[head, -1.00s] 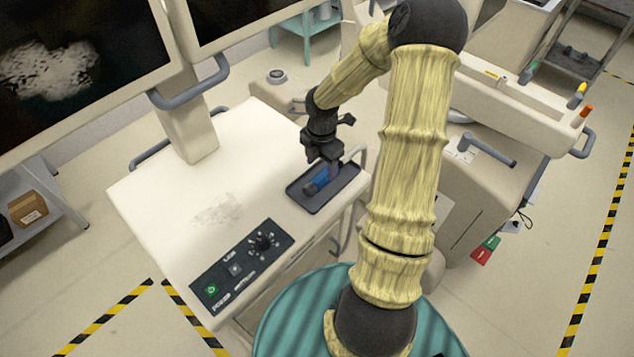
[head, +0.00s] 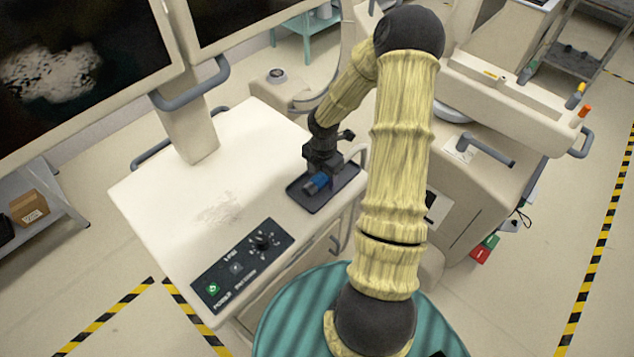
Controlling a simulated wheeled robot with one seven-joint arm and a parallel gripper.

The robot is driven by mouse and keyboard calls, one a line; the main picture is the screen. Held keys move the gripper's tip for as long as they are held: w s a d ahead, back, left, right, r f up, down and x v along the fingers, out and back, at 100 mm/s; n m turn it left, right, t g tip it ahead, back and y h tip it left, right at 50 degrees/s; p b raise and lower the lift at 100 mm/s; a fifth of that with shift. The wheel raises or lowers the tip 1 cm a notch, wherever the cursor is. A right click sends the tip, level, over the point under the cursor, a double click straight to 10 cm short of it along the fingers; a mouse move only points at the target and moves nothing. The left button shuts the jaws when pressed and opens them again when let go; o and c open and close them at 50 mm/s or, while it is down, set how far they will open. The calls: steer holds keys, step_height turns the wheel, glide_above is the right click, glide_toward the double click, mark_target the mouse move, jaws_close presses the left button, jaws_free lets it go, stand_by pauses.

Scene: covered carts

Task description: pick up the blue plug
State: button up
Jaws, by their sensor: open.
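The blue plug (head: 317,183) lies in a shallow dark tray (head: 325,203) on the right part of the white cart top. It has a blue body with a dark end toward the left. My gripper (head: 320,174) points down right over the plug and is open. Its fingers are low at the tray and hide the plug's far part. I cannot tell whether the fingers touch the plug.
The white cart top (head: 165,185) is mostly clear left of the tray. A black control panel (head: 242,265) is at its front edge. A monitor post (head: 190,130) stands at the back, and a rail runs beside the tray. Another cart (head: 490,170) is on the right.

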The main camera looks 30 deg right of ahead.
mark_target(322, 174)
steer(key=c, duration=1.2)
steer(key=shift+r, duration=0.1)
step_height(322, 174, up, 10)
steer(key=shift+f, duration=0.1)
